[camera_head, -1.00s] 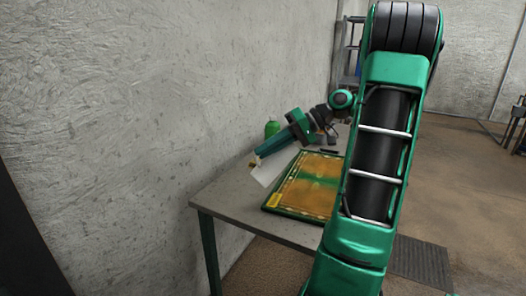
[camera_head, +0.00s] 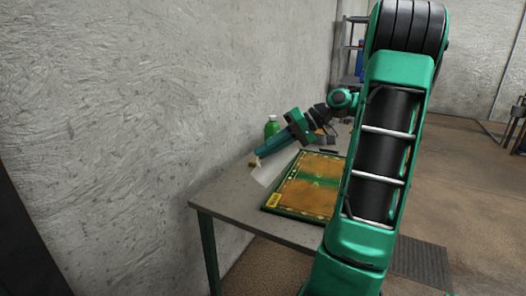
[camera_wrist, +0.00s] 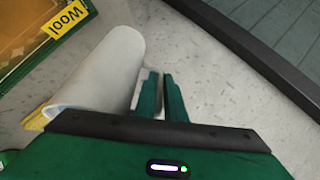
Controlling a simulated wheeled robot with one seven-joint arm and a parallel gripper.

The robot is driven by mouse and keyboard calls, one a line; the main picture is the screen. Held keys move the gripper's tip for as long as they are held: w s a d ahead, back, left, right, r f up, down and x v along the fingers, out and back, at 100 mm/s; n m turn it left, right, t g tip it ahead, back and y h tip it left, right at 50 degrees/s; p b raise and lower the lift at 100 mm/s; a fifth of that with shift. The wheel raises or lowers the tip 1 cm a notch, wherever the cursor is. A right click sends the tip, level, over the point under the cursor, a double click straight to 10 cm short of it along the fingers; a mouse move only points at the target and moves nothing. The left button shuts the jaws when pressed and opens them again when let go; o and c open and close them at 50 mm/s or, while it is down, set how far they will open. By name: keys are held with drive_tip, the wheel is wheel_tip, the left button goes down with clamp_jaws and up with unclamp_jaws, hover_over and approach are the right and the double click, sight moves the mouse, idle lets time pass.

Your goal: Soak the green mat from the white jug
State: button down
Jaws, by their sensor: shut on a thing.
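The white jug (camera_wrist: 105,70) is held at my gripper (camera_wrist: 160,85) in the wrist view, with the green fingers beside its wall; the grip point itself is partly hidden. In the head view the jug (camera_head: 268,175) looks tilted, just left of the mat, below my gripper (camera_head: 260,156). The green mat (camera_head: 272,207) lies flat on the table, with a pale patterned border and a yellow label at its near left corner. Its middle is largely orange-brown with a green band across. No stream of liquid shows.
The grey table (camera_head: 215,200) stands against the rough wall. A green bottle (camera_head: 271,127) stands behind the jug. A small yellow-brown thing (camera_head: 252,163) is at the jug's left. A dark thin object (camera_head: 329,151) lies beyond the mat. The table's near left corner is clear.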

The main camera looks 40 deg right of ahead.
drive_tip(key=h, duration=0.2)
drive_tip(key=n+g+h, duration=0.1)
drive_tip(key=h, duration=0.1)
drive_tip(key=shift+a+f, duration=0.35)
drive_tip(key=shift+d+f+h, duration=0.15)
drive_tip(key=shift+f+h, duration=0.25)
drive_tip(key=shift+h, duration=0.3)
drive_tip(key=shift+d+f+n+g+h, duration=0.3)
drive_tip(key=shift+d+f+h, duration=0.05)
drive_tip(key=shift+h, duration=0.15)
drive_tip(key=s+d+r+y, duration=0.2)
drive_tip(key=s+d+y, duration=0.2)
drive_tip(key=s, duration=0.7)
drive_tip(key=shift+s+d+m+t, duration=0.35)
drive_tip(key=shift+d+m+t, duration=0.05)
drive_tip(key=shift+d, duration=0.05)
idle(0.3)
drive_tip(key=shift+s+r+t+y, duration=0.1)
drive_tip(key=shift+r+t+y, duration=0.2)
drive_tip(key=shift+y, duration=0.5)
idle(0.4)
